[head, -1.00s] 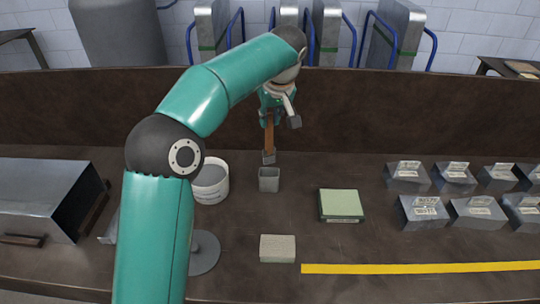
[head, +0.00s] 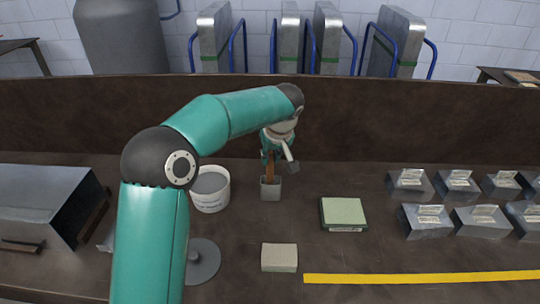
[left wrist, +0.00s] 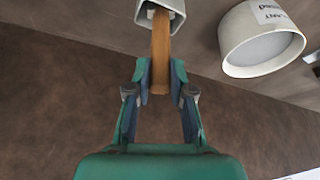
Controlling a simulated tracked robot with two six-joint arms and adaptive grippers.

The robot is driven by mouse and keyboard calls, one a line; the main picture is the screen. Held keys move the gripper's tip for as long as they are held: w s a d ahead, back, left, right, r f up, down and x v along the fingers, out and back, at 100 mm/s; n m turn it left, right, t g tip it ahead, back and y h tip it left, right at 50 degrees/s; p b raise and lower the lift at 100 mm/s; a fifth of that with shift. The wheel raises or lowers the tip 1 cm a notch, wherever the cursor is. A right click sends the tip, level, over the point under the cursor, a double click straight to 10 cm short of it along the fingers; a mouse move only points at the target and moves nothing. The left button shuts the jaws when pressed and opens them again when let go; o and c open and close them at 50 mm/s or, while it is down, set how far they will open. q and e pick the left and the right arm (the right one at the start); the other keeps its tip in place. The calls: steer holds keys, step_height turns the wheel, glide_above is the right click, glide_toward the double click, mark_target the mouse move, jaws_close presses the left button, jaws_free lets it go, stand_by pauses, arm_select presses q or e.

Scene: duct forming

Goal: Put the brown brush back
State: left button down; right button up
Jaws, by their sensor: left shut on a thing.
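The brown brush (head: 270,172) hangs upright in my left gripper (head: 269,157), its lower end inside the mouth of the small grey square holder (head: 270,191). In the left wrist view the brush's brown handle (left wrist: 160,48) runs between the fingertips of the left gripper (left wrist: 160,78) into the holder (left wrist: 178,13). The fingers are shut on the handle, above the holder's rim. The brush head is mostly hidden inside the holder. I cannot tell if it touches the bottom. My right gripper is not in view.
A white bucket (head: 210,191) stands just left of the holder. A green box (head: 343,213) and a beige block (head: 279,257) lie to the right and in front. Several grey metal pieces (head: 428,220) stand at the right. A low back wall (head: 390,125) rises behind.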

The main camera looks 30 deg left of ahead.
arm_select(q)
steer(key=c, duration=1)
jaws_free()
steer(key=shift+r, duration=0.1)
steer(key=v, duration=1.2)
